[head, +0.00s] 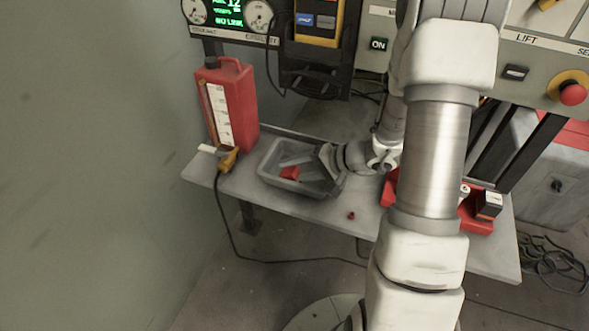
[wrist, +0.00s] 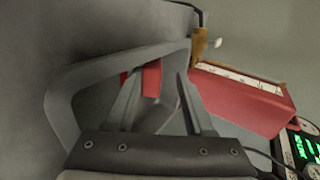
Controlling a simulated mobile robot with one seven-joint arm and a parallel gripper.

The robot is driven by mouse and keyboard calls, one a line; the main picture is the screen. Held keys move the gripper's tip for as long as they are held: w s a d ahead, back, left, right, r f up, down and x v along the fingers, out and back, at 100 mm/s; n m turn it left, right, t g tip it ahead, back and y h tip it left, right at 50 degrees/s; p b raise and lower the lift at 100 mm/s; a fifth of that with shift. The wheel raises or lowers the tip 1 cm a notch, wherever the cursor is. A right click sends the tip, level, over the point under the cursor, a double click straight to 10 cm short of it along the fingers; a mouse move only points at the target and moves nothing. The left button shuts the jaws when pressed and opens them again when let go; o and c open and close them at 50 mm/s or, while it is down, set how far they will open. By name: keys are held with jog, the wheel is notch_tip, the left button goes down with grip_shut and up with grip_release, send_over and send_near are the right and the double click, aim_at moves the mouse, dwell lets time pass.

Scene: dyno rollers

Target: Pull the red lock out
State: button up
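A red piece (head: 290,173), which may be the red lock, lies in a grey tray (head: 268,184) on the bench. In the wrist view the red piece (wrist: 152,78) shows beside and behind the left finger, inside the tray's rim (wrist: 64,85). My gripper (head: 326,158) reaches in over the tray's right side from the right. In the wrist view my gripper (wrist: 158,85) has its two fingers well apart, with no thing seen clamped between them. The left finger hides part of the red piece; I cannot tell whether they touch.
A red jug (head: 235,105) stands behind the tray at left, with a yellow-brown clip-like part (head: 228,160) and cable beside it. A small red bit (head: 351,215) lies on the bench (head: 330,212). Red items (head: 475,215) at right are partly hidden by my arm. A control panel hangs above.

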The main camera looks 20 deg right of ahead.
jog(key=shift+s+f, duration=0.1)
jog(key=p+v, duration=0.3)
jog(key=v, duration=1.4)
jog(key=shift+d+r, duration=0.2)
jog(key=shift+a, duration=0.1)
jog(key=s+a+r+n+g+h, duration=0.4)
jog(key=s+a+r+n+h, duration=0.2)
jog(key=s+a+r, duration=0.45)
notch_tip(320, 180, up, 20)
jog(key=s+n+t+h+p, duration=0.1)
jog(key=t+h+p, duration=0.2)
jog(key=p, duration=1.1)
jog(key=shift+s+a+f, duration=0.2)
jog(key=shift+s+a, duration=0.1)
jog(key=shift+a, duration=0.1)
